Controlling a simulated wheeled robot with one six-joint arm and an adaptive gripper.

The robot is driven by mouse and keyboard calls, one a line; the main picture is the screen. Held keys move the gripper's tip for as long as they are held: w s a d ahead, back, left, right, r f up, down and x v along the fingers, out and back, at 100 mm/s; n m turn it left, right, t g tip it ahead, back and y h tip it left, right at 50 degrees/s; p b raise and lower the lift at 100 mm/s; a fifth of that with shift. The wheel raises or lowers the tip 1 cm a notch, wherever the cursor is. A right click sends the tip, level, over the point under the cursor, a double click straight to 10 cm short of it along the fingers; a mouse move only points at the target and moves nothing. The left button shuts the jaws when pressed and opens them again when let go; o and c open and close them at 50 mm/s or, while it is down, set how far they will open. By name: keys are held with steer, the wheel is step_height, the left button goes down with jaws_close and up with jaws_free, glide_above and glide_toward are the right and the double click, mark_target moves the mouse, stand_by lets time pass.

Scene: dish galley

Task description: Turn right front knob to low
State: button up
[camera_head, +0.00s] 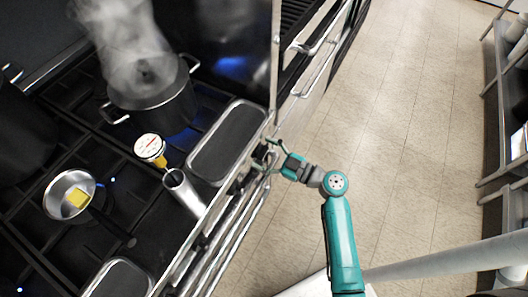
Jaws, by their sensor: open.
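The stove's front panel (222,212) runs diagonally along the stove's right edge. Small dark shapes on it look like knobs, but they are small and partly hidden by the front ledge. I cannot make out the right front knob's setting. My gripper (262,155) is open at the panel's upper end, close against the stove front beside the grey ledge tray. I cannot tell whether its fingers touch a knob. My teal arm reaches in from the lower right.
A steaming pot (150,100) stands at the back of the stove. A small pan (58,193) holds a yellow block. Rails run below the panel; tiled floor (410,130) is clear at right.

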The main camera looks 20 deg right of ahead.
steer(key=c, duration=1.2)
steer(key=shift+m, duration=0.3)
steer(key=m, duration=0.6)
steer(key=shift+m, duration=0.3)
steer(key=m, duration=0.6)
steer(key=shift+s+a+r, duration=0.1)
steer(key=shift+m, duration=0.4)
